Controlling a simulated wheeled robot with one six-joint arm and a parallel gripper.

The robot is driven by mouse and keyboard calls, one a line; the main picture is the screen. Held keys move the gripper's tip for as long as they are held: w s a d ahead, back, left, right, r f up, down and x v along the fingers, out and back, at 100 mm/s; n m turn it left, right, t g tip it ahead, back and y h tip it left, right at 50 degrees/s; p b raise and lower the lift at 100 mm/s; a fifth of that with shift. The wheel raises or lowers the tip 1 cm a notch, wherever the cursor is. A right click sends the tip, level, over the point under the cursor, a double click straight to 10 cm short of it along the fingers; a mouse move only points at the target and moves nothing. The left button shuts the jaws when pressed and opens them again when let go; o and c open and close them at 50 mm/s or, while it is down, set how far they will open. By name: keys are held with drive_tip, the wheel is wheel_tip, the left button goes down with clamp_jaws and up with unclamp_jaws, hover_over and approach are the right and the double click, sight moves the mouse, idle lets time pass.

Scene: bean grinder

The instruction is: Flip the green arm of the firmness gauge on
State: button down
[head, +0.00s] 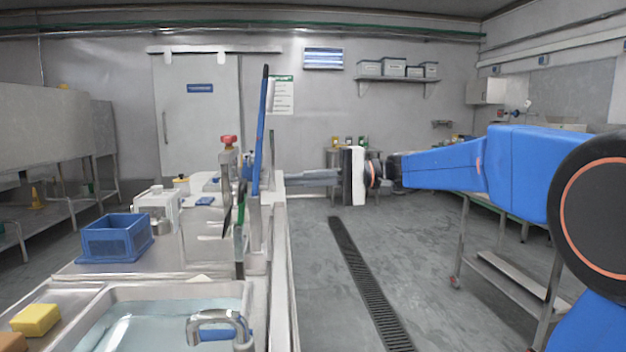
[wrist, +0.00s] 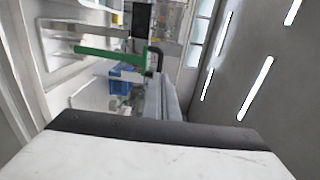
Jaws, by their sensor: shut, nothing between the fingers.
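In the wrist view, whose picture is turned sideways with the ceiling at the right, the green arm (wrist: 110,56) is a straight bar running across the upper left. A dark piece sits at its right end. The rest of the firmness gauge is hard to make out, and in the head view I cannot pick it out surely among the upright tools. My gripper (head: 288,179) is shut and empty, with its grey fingers pointing left at the counter's edge. In the wrist view the fingers (wrist: 160,84) end beside and below the bar's right end; I cannot tell whether they touch it.
A tall blue-handled tool (head: 262,130) and a red-topped fitting (head: 228,156) stand close by on the counter. A blue crate (head: 117,238) sits farther left. A water-filled sink (head: 150,325) is in front. The floor right of the counter is open around a drain (head: 365,280).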

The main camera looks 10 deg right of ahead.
sight(246, 183)
drive_tip(key=shift+w+a+f, duration=0.1)
drive_tip(key=shift+a, duration=1.9)
drive_tip(key=shift+w+a+f, duration=0.1)
drive_tip(key=shift+a, duration=1.85)
drive_tip(key=shift+a, duration=0.1)
